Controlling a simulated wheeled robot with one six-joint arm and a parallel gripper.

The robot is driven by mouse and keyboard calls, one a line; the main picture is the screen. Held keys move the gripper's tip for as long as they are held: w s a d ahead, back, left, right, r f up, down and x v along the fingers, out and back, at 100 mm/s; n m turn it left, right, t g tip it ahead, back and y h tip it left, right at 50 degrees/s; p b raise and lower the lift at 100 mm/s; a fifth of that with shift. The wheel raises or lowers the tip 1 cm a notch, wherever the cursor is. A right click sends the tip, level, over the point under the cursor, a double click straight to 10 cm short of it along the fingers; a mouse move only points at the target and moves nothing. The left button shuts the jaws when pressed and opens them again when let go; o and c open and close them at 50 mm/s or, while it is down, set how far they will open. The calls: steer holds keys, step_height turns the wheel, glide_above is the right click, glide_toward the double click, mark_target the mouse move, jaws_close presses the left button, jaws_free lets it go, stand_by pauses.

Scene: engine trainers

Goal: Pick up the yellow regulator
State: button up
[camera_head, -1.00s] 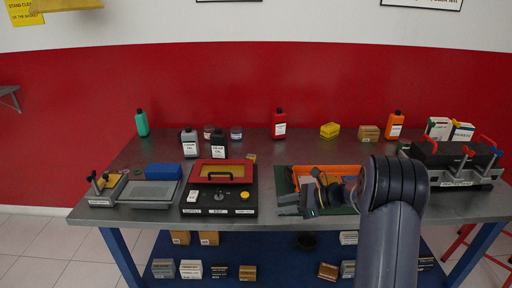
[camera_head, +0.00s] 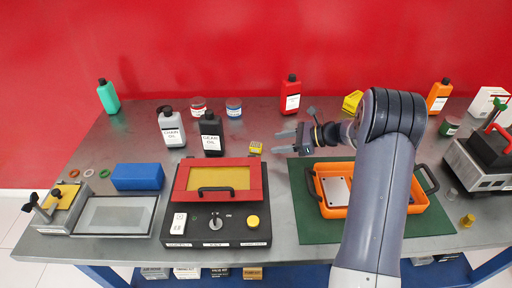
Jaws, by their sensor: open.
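A small yellow block with dark marks (camera_head: 255,147), which looks like the regulator, stands on the steel bench behind the red-framed press. My gripper (camera_head: 275,142) points left with its two grey fingers apart. Its tips are a short way right of the yellow block in the picture, with a gap between them. Nothing shows between the fingers. I cannot tell the exact height of the fingers above the bench.
A gear oil bottle (camera_head: 211,134) stands left of the yellow block. The red-framed press (camera_head: 224,176) lies in front. An orange tray (camera_head: 322,203) sits on a green mat (camera_head: 305,228).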

mark_target(259, 144)
steer(key=x, duration=0.9)
steer(key=shift+w+p, duration=0.35)
steer(key=shift+w, duration=0.05)
steer(key=c, duration=1.1)
